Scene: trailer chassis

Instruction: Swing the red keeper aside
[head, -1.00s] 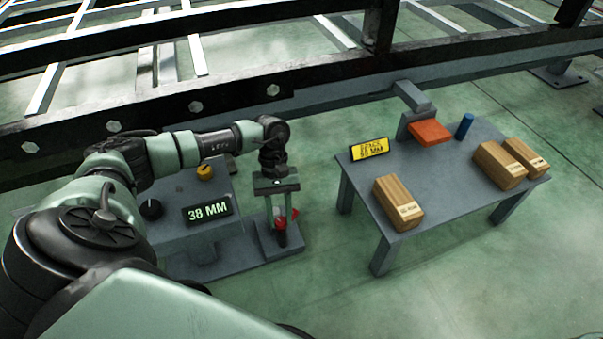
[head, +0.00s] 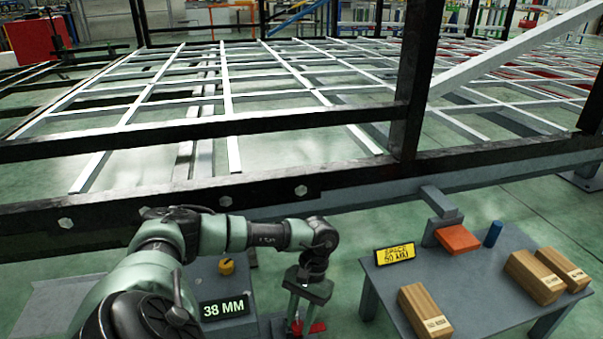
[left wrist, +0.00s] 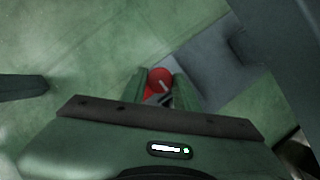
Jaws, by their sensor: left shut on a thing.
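The red keeper (head: 316,327) shows at the bottom edge of the head view, partly hidden by my left gripper (head: 303,318). My left gripper is tilted and points down, its green fingers on either side of red. In the left wrist view the red keeper (left wrist: 160,76) shows as a rounded red part between the fingertips of my left gripper (left wrist: 160,92). My left gripper is shut on it. The lower part of the keeper and its mount are mostly hidden. My right gripper is not in view.
A display reading 38 MM (head: 224,308) and a yellow knob (head: 227,267) stand left of the gripper. At right, a table (head: 470,285) carries a yellow sign (head: 395,254), an orange block (head: 458,239), a blue cylinder (head: 493,234) and wooden blocks. The black chassis beam (head: 240,192) runs behind.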

